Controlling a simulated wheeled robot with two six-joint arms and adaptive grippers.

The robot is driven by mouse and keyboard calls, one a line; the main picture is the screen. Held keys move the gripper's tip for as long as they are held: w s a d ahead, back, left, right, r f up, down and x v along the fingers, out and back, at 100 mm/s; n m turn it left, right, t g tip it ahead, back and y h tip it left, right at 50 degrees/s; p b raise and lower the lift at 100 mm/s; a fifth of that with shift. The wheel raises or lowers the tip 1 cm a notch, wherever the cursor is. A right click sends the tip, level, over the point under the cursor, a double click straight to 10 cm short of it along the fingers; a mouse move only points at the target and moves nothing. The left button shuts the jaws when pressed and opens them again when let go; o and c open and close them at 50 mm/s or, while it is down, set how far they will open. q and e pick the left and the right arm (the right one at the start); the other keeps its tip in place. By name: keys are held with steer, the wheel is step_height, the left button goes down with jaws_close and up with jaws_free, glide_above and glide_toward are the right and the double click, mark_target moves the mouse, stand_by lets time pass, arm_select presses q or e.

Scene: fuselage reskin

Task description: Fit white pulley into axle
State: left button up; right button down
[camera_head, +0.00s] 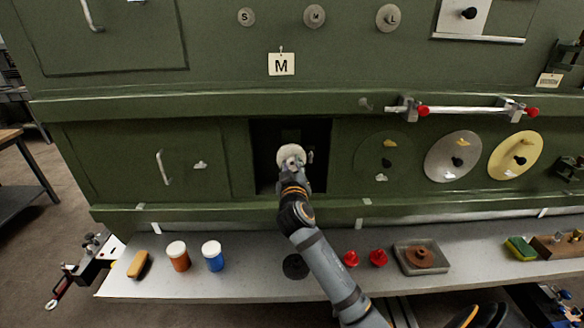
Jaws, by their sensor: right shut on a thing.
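The white pulley (290,154) is a small pale disc at the dark square opening (262,135) in the green panel. My right gripper (292,164) is shut on it, its arm reaching up from the bottom of the view. The pulley appears in front of or just inside the opening; the exact depth cannot be told. A small light metal part (310,157) shows just right of the pulley, but I cannot tell whether it is the axle. The axle is not clearly visible and may be hidden behind the pulley and gripper. My left gripper is not in view.
The grey shelf (120,285) below holds an orange jar (178,256), a blue jar (213,256), a black disc (295,266), two red pieces (378,258) and a tray (402,268). Grey (440,165) and yellow (505,162) discs sit right of the opening. A metal bar (465,111) protrudes above.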

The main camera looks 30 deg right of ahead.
mark_target(292, 158)
steer(key=shift+x, duration=1.55)
steer(key=c, duration=1)
jaws_free()
steer(key=shift+o, duration=0.2)
steer(key=shift+v, duration=2.55)
